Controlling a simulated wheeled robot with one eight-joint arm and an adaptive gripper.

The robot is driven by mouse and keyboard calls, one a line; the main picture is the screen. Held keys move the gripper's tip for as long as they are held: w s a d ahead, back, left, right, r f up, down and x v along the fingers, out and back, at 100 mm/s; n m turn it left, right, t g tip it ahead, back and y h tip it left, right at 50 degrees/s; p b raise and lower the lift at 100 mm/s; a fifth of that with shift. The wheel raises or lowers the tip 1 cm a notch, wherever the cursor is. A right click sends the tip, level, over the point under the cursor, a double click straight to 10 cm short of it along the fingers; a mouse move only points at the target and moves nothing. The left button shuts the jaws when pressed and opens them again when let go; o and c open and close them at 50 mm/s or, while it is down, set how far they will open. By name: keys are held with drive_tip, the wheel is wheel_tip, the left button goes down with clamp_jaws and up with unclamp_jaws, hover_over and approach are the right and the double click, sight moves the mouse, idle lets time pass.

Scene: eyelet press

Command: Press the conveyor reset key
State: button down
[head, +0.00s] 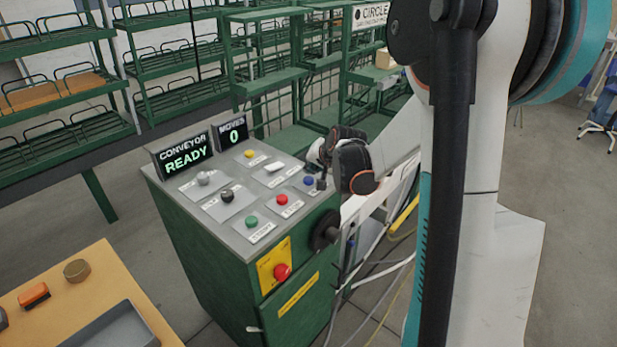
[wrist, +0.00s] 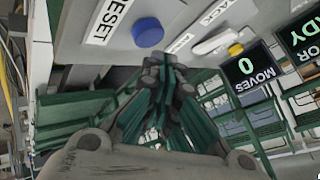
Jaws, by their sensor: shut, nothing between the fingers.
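The reset key is a round blue button (head: 308,180) near the right edge of the grey panel top (head: 225,222). In the wrist view the blue button (wrist: 149,33) shows clear and unobstructed beside a white plate reading RESET (wrist: 109,18). My gripper (head: 320,168) is at the panel's right edge, close to the button. In the wrist view my gripper (wrist: 170,72) has its fingers together and empty, and a gap shows in the picture between the fingertips and the button. The displays read CONVEYOR READY (head: 184,158) and MOVES 0 (head: 232,133).
Other panel controls include green (head: 251,221), red (head: 282,199) and yellow (head: 249,153) buttons and a white rocker (head: 274,167). A red stop button (head: 282,271) and a black handwheel (head: 325,230) are on the cabinet. A table (head: 125,275) stands front left; green racks (head: 170,60) stand behind.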

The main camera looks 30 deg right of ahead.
sight(311, 178)
drive_tip(key=shift+r+p, duration=1.75)
drive_tip(key=shift+r, duration=0.75)
drive_tip(key=shift+a, duration=0.1)
